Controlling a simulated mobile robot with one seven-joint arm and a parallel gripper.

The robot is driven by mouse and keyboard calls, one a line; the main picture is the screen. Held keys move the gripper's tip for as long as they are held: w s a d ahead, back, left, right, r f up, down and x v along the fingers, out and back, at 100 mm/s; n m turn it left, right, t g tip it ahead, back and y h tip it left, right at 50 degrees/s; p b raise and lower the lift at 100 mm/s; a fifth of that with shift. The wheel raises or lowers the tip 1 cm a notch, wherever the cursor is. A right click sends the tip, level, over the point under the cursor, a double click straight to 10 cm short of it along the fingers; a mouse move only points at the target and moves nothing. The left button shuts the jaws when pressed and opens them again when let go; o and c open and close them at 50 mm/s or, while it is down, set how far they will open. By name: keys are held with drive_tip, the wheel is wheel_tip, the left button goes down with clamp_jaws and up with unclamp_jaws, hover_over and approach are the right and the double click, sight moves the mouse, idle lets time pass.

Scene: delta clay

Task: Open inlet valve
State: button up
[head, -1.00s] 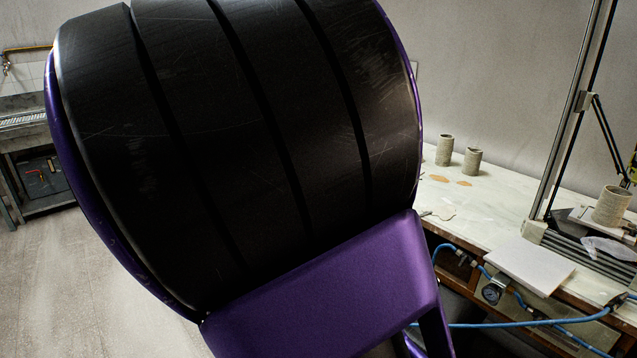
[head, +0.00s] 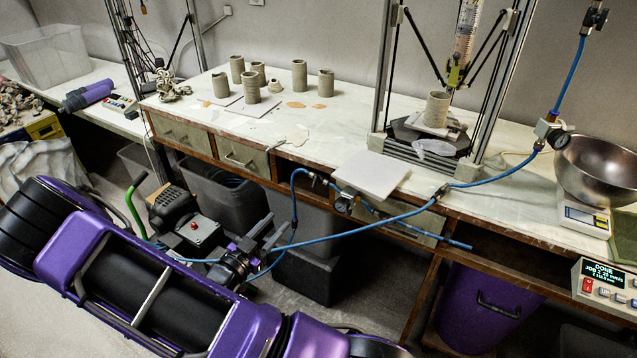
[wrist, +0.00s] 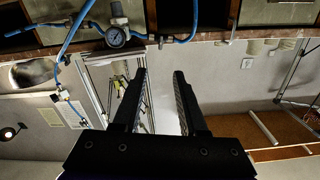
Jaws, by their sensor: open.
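Small fittings sit on a blue air hose along the bench's front edge; one fitting (head: 314,179) is beside a pressure gauge (head: 343,204). I cannot tell which fitting is the inlet valve. The wrist view shows the gauge (wrist: 115,37) at the top, with a small fitting (wrist: 161,41) on the hose to its right. My gripper (head: 268,235) is in front of and below the bench edge. In the wrist view my gripper (wrist: 160,73) is open, with nothing between its fingers, apart from the gauge and hose.
A compressor (head: 172,208) with a red-buttoned box stands on the floor left of my gripper. The blue hose (head: 385,221) crosses the bench front. A white tile (head: 371,175) overhangs the bench edge. Clay cylinders (head: 299,74), a printer frame and a steel bowl (head: 600,168) stand on the bench.

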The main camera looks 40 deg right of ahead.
sight(314, 182)
drive_tip(key=p+x, duration=0.1)
drive_tip(key=x, duration=1.6)
drive_tip(key=shift+w, duration=0.2)
clamp_jaws()
